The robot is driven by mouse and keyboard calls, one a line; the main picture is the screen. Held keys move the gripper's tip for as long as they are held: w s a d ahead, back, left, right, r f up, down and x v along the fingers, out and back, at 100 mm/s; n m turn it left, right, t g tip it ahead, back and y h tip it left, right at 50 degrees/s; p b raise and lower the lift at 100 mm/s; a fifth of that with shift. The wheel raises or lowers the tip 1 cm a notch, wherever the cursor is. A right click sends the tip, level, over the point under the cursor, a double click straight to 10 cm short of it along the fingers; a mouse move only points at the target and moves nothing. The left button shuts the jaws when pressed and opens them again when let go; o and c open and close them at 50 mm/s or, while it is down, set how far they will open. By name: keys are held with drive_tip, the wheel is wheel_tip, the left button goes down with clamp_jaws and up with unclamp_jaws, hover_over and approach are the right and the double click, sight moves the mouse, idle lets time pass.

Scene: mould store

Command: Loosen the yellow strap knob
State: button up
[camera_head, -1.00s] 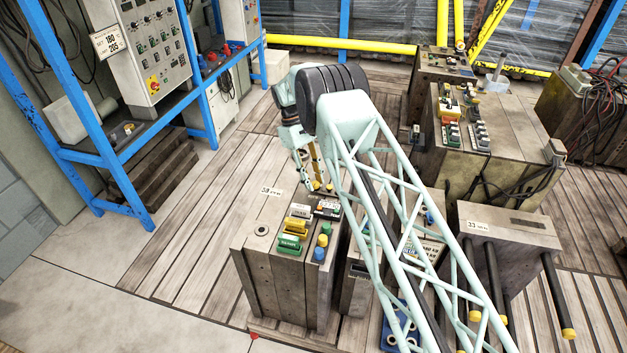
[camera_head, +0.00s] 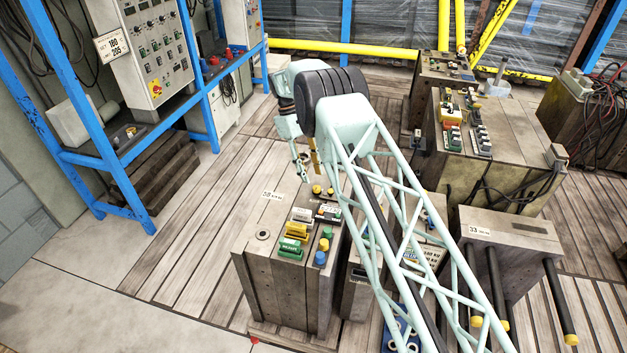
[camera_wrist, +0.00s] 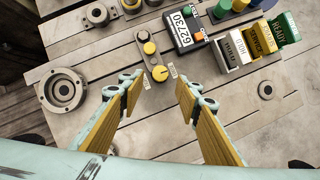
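In the wrist view a short grey strap (camera_wrist: 154,58) lies on the wooden-looking mould top with two yellow knobs on it. The nearer yellow knob (camera_wrist: 160,73) has a dark pointer line; the farther yellow knob (camera_wrist: 149,48) is plain and round. Nothing is between the pads. It appears above the knobs, not touching.
Beside the strap are a black counter labelled 62730 (camera_wrist: 185,28), a white HOLD block (camera_wrist: 231,50), a yellow block (camera_wrist: 260,38) and a green block (camera_wrist: 285,28). A round metal ring (camera_wrist: 63,90) lies left. The mould top right of my fingers is mostly clear.

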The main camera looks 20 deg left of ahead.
drive_tip(key=v, duration=0.6)
drive_tip(key=shift+r, duration=0.4)
drive_tip(key=shift+a+r, duration=0.1)
idle(0.3)
